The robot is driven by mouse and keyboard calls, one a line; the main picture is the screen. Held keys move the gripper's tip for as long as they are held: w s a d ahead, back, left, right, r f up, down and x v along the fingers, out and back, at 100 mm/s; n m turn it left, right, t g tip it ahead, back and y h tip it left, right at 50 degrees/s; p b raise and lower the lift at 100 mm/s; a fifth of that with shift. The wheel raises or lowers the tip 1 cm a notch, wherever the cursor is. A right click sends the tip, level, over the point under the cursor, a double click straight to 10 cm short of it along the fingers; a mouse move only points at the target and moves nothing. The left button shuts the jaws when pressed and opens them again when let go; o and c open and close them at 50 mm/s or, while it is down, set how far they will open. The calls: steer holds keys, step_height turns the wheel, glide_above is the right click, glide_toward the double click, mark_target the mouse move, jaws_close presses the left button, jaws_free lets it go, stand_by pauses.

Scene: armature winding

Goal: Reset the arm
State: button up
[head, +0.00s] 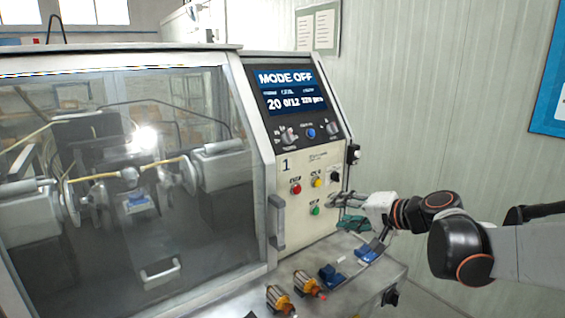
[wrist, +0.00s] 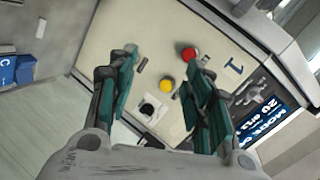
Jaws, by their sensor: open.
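My gripper (head: 343,203) is open and empty in front of the right part of the winding machine's control panel (head: 290,217). In the wrist view its two teal-padded fingers (wrist: 165,78) stand apart. Between them show the yellow button (wrist: 166,86) and, near the right finger, the red button (wrist: 189,53). A black knob (wrist: 148,108) on a white plate lies lower between the fingers. In the head view the green button (head: 316,210) sits just left of the fingertips; I cannot make it out in the wrist view. No contact with the panel is clear.
The screen (head: 290,92) reads "MODE OFF". A closed transparent door (head: 130,230) with a handle (head: 276,222) covers the winding area. Armatures (head: 306,283) and blue holders (head: 331,276) sit on the ledge below the panel. The wall (head: 430,110) is at the right.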

steer(key=s+a+f+n+g+h, duration=0.2)
steer(key=s+a+n+h, duration=0.1)
steer(key=s, duration=0.9)
steer(key=s+d+f+n+h, duration=0.1)
steer(key=s+d+f+h, duration=0.1)
steer(key=s, duration=0.3)
steer(key=s+d+f+n+g+h+b, duration=0.1)
steer(key=s+d+f, duration=0.1)
steer(key=s, duration=0.3)
steer(key=s+d+f+n+h, duration=0.1)
steer(key=s+d+f+h, duration=0.1)
steer(key=s, duration=0.4)
steer(key=shift+d+f+h, duration=0.3)
steer(key=shift+d+f, duration=0.1)
steer(key=shift+f, duration=0.5)
